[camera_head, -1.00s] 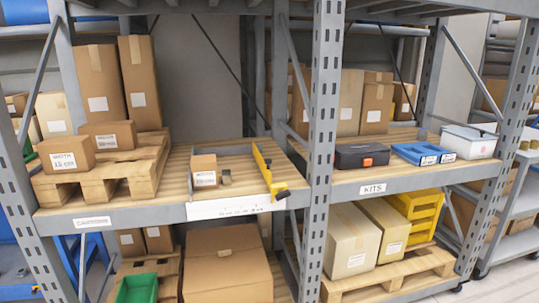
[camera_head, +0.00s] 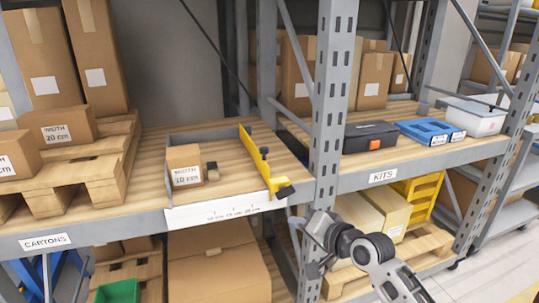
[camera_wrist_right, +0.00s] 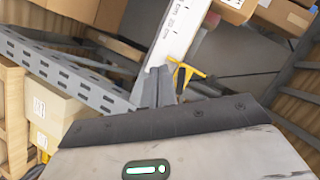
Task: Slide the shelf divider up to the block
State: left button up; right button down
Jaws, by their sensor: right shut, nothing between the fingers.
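The yellow shelf divider (camera_head: 256,160) stands on the wooden shelf, its black-tipped front end at the shelf's front edge. The small brownish block (camera_head: 212,171) lies to its left, with a clear gap between them. The block is beside a small carton (camera_head: 186,166) marked with a width of 10 cm. My right gripper (camera_wrist_right: 155,73) is shut and empty. In the head view my right arm is below and right of the divider, in front of the rack. In the wrist view the yellow divider end (camera_wrist_right: 184,72) shows just beyond the fingertips, apart from them. My left gripper is out of view.
A white scale strip (camera_head: 222,213) runs along the shelf's front beam. A grey upright (camera_head: 330,120) stands right of the divider. A pallet (camera_head: 85,175) with cartons is on the left. A black case (camera_head: 370,137) and blue trays (camera_head: 428,132) are on the right bay.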

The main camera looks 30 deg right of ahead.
jog(key=w+d+r+m+t, duration=0.3)
jog(key=d+r+m, duration=0.4)
jog(key=r, duration=0.5)
jog(key=shift+n, duration=0.7)
jog(key=w, duration=0.3)
jog(key=w+a, duration=0.1)
jog(key=w, duration=0.3)
jog(key=w+f, duration=0.1)
jog(key=w, duration=0.3)
jog(key=shift+w+a, duration=0.25)
jog(key=shift+a, duration=0.15)
jog(key=shift+w+a+f, duration=0.1)
jog(key=shift+w+a, duration=0.3)
jog(key=shift+a, duration=0.05)
